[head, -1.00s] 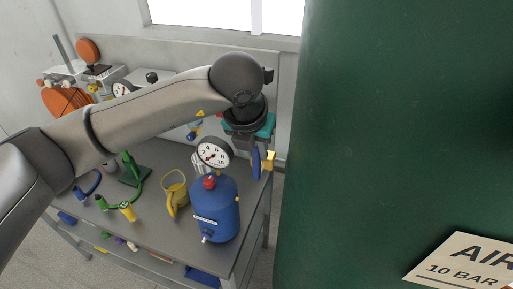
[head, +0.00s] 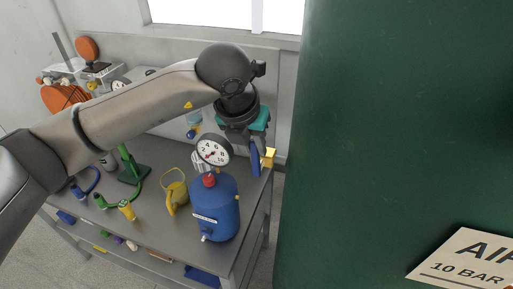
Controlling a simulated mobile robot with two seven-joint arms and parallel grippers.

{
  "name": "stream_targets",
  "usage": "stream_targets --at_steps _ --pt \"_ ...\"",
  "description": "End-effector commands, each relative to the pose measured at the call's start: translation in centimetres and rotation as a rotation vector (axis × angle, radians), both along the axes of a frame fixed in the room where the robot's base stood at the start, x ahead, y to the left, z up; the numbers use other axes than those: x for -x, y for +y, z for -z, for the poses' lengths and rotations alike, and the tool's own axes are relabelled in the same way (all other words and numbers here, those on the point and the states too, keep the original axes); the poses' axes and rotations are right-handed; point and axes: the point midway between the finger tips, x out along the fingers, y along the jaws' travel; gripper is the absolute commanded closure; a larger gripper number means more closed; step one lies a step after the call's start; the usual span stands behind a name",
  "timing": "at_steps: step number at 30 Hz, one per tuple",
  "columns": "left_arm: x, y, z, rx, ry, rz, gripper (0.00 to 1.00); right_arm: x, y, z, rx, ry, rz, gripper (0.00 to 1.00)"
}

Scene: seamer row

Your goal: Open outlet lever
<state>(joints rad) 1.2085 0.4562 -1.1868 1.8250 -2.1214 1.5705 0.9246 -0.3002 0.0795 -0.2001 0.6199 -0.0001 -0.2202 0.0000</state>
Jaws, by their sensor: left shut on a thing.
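A blue lever (head: 256,160) stands near the right end of the bench, beside a small yellow brass fitting (head: 269,157). My left gripper (head: 256,146) reaches down from above and is shut on the blue lever. Its teal-sided body hides the lever's upper end. The blue pressure tank (head: 214,210) with a red cap stands on the bench in front, and a round gauge (head: 214,151) sits above it. My right gripper is not in view.
A grey workbench (head: 150,215) holds a yellow jug-like item (head: 175,190), green and blue hoses and a green stand. A large dark green tank (head: 400,140) with an AIR 10 BAR sign (head: 465,262) fills the right side, close to the lever.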

Motion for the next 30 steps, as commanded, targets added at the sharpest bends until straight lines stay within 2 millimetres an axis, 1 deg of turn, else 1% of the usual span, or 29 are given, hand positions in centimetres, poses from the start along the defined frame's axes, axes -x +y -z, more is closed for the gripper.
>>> stream_targets --at_steps 1,5,9,15,21,30 --pt "-0.2 0.3 0.3 0.028 0.003 -0.005 1.0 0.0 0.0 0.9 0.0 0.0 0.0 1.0" --pt "-0.5 1.0 0.5 0.113 0.03 -0.008 1.0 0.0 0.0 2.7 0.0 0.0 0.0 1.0" --pt "-0.7 1.9 0.9 0.229 0.068 -0.007 1.0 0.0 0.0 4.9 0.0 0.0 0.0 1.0" --pt "-1.2 3.2 1.4 0.411 0.125 -0.01 1.0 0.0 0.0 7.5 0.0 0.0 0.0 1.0" --pt "-1.6 4.3 2.1 0.593 0.184 -0.009 1.0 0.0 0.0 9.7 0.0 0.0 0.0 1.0" --pt "-2.0 5.6 3.5 0.853 0.269 -0.008 1.0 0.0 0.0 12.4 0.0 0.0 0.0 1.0"
